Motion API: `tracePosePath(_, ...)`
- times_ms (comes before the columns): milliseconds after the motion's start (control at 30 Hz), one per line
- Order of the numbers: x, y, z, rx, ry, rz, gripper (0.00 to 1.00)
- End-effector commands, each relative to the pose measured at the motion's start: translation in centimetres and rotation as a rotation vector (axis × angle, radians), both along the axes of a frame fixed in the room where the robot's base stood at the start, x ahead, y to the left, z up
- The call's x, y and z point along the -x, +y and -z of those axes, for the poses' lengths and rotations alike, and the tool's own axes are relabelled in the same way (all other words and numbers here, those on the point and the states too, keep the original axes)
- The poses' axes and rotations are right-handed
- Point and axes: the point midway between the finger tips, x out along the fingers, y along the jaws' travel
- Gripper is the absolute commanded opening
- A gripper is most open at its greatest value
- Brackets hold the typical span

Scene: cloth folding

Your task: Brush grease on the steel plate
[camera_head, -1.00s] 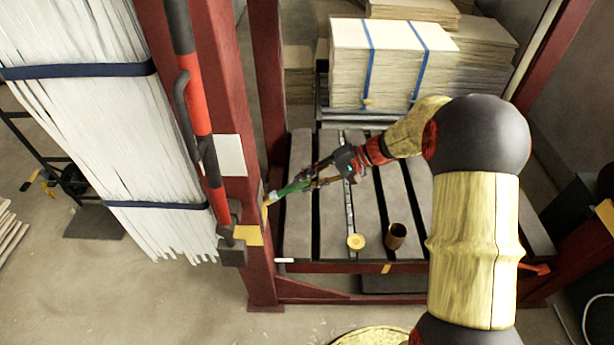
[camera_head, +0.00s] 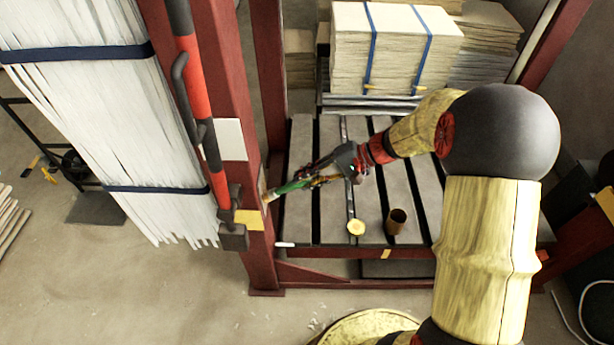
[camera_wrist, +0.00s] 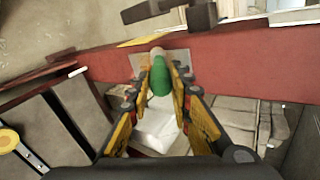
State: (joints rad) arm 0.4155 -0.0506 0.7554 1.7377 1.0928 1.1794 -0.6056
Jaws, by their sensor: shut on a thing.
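My gripper (camera_head: 318,176) is shut on the green handle of a brush (camera_head: 290,187), left of centre in the head view. The brush points left, its tip at the red post. The green handle (camera_wrist: 160,80) also shows between my fingers in the wrist view. The steel plate (camera_wrist: 178,62) is a grey patch on the red post, just beyond the handle. The brush tip is at the plate; I cannot tell whether it touches, and the handle hides part of the bristles. Any grease on the plate is too small to tell.
A brown open tin (camera_head: 396,222) and a yellow lid (camera_head: 356,227) stand on the slatted rack (camera_head: 300,215). The red post (camera_head: 262,250) carries a yellow label. White strips (camera_head: 100,110) hang at left. Strapped boards (camera_head: 393,50) stand behind.

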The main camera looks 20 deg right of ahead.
Motion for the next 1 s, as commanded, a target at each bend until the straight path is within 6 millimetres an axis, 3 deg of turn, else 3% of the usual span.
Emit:
tracePosePath(200,0.0,-0.1,-1.5,-0.001,-0.001,0.001,0.00)
tracePosePath(367,-0.2,-0.2,-1.5,-0.001,0.000,0.000,0.00)
tracePosePath(1000,-4.1,-1.4,-1.5,-0.001,-0.001,0.000,0.00)
